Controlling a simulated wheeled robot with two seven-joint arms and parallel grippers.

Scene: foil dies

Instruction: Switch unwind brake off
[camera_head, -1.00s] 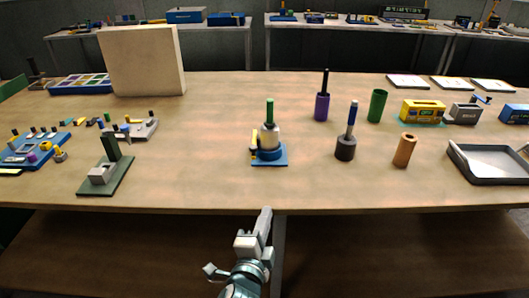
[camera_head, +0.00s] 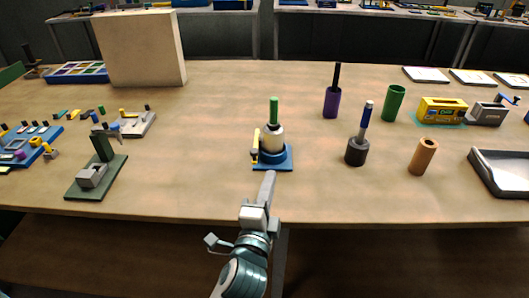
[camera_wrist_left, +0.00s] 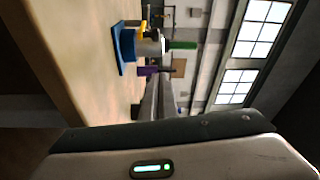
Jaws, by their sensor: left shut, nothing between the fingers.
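A blue-based stand (camera_head: 286,160) with a pale roll (camera_head: 273,136) and an upright green spindle (camera_head: 274,109) stands near the table's front, in the middle. A yellow upright lever (camera_head: 255,145) is on its left side; it looks like the brake. In the left wrist view the stand (camera_wrist_left: 124,48) appears sideways, with the green spindle (camera_wrist_left: 183,44) and part of the yellow lever (camera_wrist_left: 145,12). My left gripper (camera_head: 270,174) is shut and empty, its tips just in front of the stand's base with no clear contact. My right gripper is not in view.
A dark cup with a blue rod (camera_head: 356,152), a purple cup (camera_head: 332,103) and a brown cylinder (camera_head: 423,156) stand to the right. A grey block on a green plate (camera_head: 98,177) is at the left. The table (camera_head: 200,180) is clear on both sides of the stand.

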